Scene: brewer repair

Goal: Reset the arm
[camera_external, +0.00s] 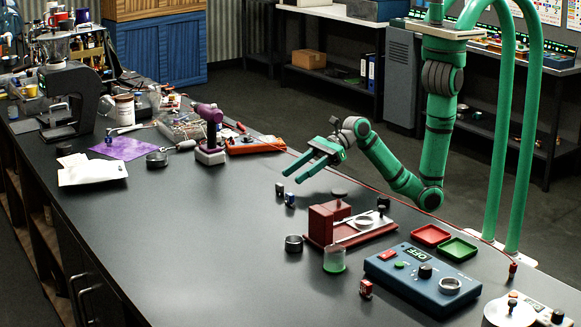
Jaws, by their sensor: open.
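My arm is green with dark joint bands and hangs over the right side of the dark workbench (215,235). Its elbow is bent low and the forearm reaches up and to the left. My gripper (291,172) is open and empty, its two fingers pointing left and slightly down. It is held above the bench top, apart from the objects there.
A red fixture (325,222) with a metal plate, a blue control box (422,280), and red (430,235) and green (457,248) trays lie near the arm. A purple drill (210,120) and a coffee machine (68,98) stand at left. The bench's front middle is clear.

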